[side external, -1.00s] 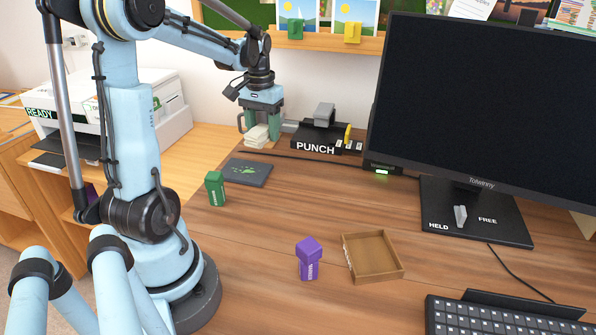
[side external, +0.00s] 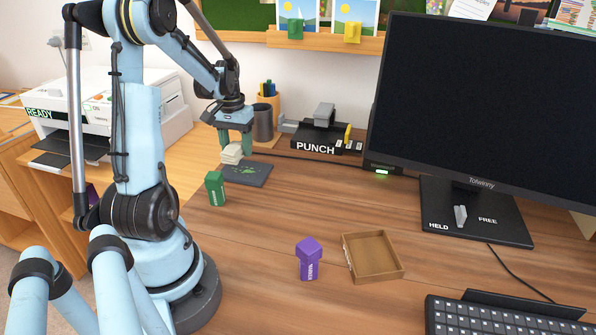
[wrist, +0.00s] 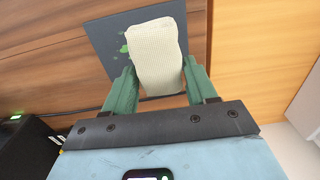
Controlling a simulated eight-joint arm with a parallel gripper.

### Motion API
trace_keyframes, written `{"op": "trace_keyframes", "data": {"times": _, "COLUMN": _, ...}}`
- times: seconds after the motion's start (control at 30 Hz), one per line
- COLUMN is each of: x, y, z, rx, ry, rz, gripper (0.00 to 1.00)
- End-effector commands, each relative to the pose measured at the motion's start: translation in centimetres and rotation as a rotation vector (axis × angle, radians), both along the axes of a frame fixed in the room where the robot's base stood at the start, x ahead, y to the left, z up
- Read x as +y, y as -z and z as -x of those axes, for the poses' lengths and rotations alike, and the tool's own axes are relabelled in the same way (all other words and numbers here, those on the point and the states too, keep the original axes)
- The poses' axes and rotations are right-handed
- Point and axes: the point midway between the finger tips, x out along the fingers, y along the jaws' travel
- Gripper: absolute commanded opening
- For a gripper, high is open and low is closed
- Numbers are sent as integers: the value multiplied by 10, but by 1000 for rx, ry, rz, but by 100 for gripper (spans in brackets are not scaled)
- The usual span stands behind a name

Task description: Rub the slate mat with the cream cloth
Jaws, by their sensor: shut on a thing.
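The cream cloth (side external: 232,153) is a folded pad held in my gripper (side external: 235,148), which is shut on it. In the side external view it is at the back left part of the slate mat (side external: 252,176). Whether the cloth touches the mat or hovers just above is hard to tell. The mat is dark grey with green marks. In the wrist view the cloth (wrist: 156,55) sits between the two green fingers (wrist: 160,85) and covers part of the mat (wrist: 102,30); green spots show beside the cloth.
A green block (side external: 215,188) stands just in front of the mat. A black punch (side external: 322,138) and a dark cup (side external: 263,122) stand behind. A purple block (side external: 308,260) and a wooden tray (side external: 397,246) are nearer the front. The desk right of the mat is clear.

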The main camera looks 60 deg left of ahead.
Motion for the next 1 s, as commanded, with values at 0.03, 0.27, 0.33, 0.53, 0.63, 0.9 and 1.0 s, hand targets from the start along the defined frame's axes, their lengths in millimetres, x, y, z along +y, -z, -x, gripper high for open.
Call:
{"op": "trace_keyframes", "data": {"times": 0.03, "x": 0, "y": 5, "z": 0, "rx": 0, "ry": 0, "rz": 0, "gripper": 28}}
{"op": "trace_keyframes", "data": {"times": 0.27, "x": 0, "y": 26, "z": 0, "rx": 0, "ry": 0, "rz": 0, "gripper": 28}}
{"op": "trace_keyframes", "data": {"times": 0.33, "x": 1, "y": 40, "z": -1, "rx": 0, "ry": 0, "rz": 0, "gripper": 28}}
{"op": "trace_keyframes", "data": {"times": 0.53, "x": -14, "y": 36, "z": -14, "rx": 0, "ry": 3, "rz": 0, "gripper": 24}}
{"op": "trace_keyframes", "data": {"times": 0.63, "x": -20, "y": 36, "z": -21, "rx": 0, "ry": 3, "rz": 0, "gripper": 24}}
{"op": "trace_keyframes", "data": {"times": 0.9, "x": -38, "y": 36, "z": -38, "rx": -1, "ry": 3, "rz": 1, "gripper": 24}}
{"op": "trace_keyframes", "data": {"times": 1.0, "x": -44, "y": 37, "z": -45, "rx": -1, "ry": 4, "rz": 1, "gripper": 24}}
